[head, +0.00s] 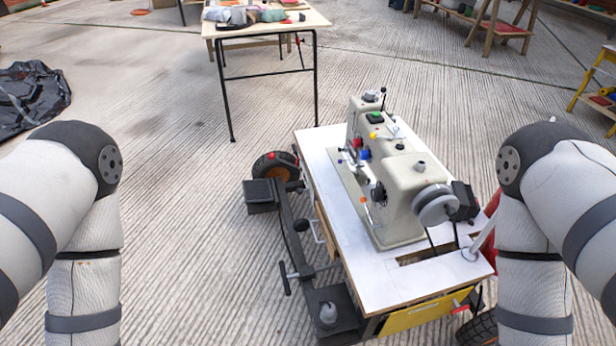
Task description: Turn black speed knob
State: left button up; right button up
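A cream sewing machine (408,180) stands on a white-topped wheeled cart (390,285), right of centre. A small dark round knob (378,193) shows on its left-facing side; it may be the black speed knob, but it is too small to read any marking or setting. Small red, blue and orange parts sit near it. A pale handwheel (435,204) is at the machine's near end, with a black box (464,202) beside it. My two arms come in at the left and right edges and hang down, apart from the cart. Both grippers are out of view.
A black beam with pedals (292,235) runs along the cart's left side, near a wheel (275,167). A table with cloth items (268,27) stands behind. A black sheet (32,97) lies far left. The ribbed floor (185,230) between my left arm and the cart is clear.

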aim_at(299, 191)
jog(key=j+z, duration=0.2)
jog(key=j, duration=0.85)
jog(key=i+j, duration=0.15)
jog(key=j, duration=0.2)
jog(key=i+j+z, duration=0.15)
jog(key=j, duration=0.2)
jog(key=i+j, duration=0.1)
jog(key=j, duration=0.25)
jog(key=i+j+z, duration=0.15)
jog(key=j, duration=0.25)
jog(key=i+z, duration=0.25)
jog(key=i, duration=0.7)
